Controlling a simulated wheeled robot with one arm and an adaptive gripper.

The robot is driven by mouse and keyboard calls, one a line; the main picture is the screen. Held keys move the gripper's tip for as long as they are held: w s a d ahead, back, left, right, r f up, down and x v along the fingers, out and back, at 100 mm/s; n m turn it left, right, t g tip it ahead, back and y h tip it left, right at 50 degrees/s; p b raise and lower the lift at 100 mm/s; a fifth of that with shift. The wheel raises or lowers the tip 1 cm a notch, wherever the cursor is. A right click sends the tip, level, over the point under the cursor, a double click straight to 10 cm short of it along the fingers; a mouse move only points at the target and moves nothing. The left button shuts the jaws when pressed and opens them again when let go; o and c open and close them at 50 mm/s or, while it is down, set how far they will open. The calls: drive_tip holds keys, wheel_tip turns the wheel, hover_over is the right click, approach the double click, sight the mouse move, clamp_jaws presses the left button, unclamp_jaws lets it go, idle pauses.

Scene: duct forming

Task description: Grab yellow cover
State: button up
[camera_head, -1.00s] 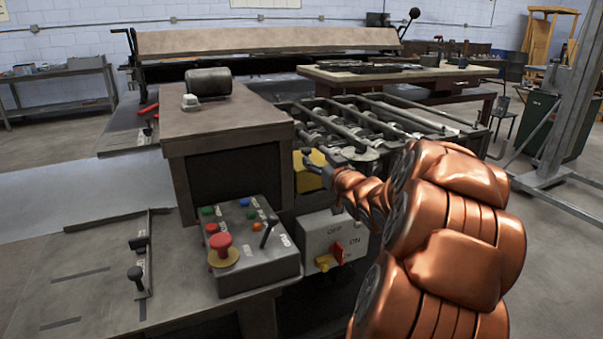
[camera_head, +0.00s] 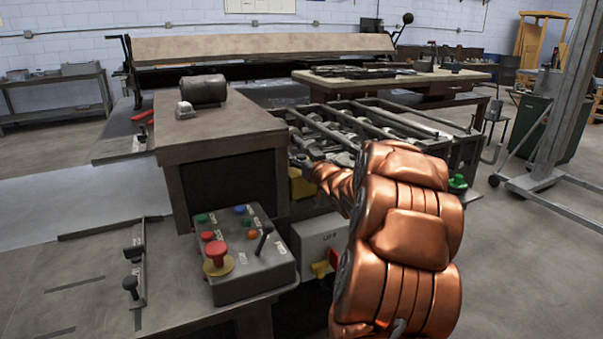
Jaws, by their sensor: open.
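The yellow cover (camera_head: 299,185) is on the side of the machine, below the roller frame and just right of the dark opening. Its right part is hidden behind my copper-coloured arm. My gripper (camera_head: 298,160) is small and dark at the far end of the arm, by the upper edge of the yellow cover. It is open and nothing shows between its fingers. I cannot tell whether it touches the cover.
A grey control box (camera_head: 252,265) with a red button stands at the front. An ON/OFF switch box (camera_head: 318,243) sits below the cover, partly behind my arm. The roller frame (camera_head: 350,130) lies behind the gripper. Open floor (camera_head: 520,260) is at the right.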

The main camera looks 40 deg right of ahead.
clamp_jaws()
idle(0.4)
